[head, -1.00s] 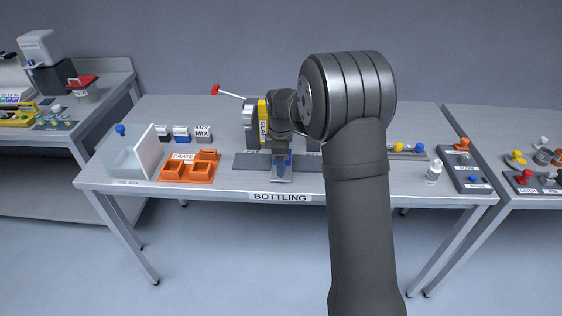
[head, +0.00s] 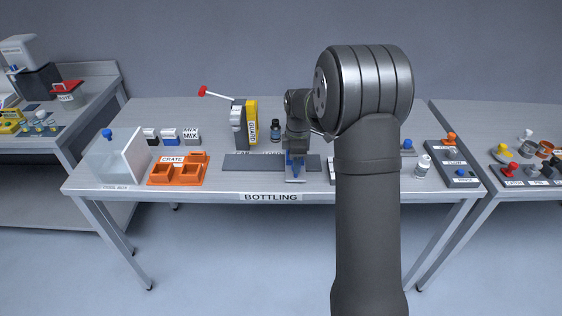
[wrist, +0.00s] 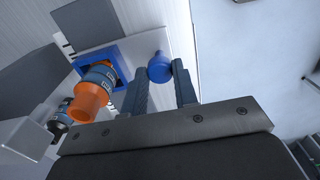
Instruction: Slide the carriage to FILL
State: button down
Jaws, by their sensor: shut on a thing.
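The carriage (head: 295,180) is at the right part of the dark grey rail (head: 250,164) at the table's front in the head view. In the wrist view its blue square frame (wrist: 85,60) surrounds a blue-banded piece with an orange end (wrist: 92,95). A blue knob (wrist: 160,66) stands beside the frame. My gripper (head: 293,160) is over the carriage, and in the wrist view its fingers are shut on the knob. The arm hides part of the rail, and I cannot read the rail's position labels.
The dispenser with a yellow guard (head: 252,122) and red-tipped lever (head: 203,91) stands behind the rail, with a dark bottle (head: 275,131) beside it. A white bottle (head: 423,165) and button panel (head: 455,165) are right.

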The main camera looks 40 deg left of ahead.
jog(key=shift+w+d, duration=1.2)
jog(key=shift+w, duration=0.1)
jog(key=c, duration=1.1)
grip_release()
jog(key=shift+w+d, duration=0.1)
jog(key=shift+c, duration=0.2)
jog(key=shift+r, duration=0.55)
notch_tip(320, 180, up, 16)
jog(key=shift+r, duration=0.2)
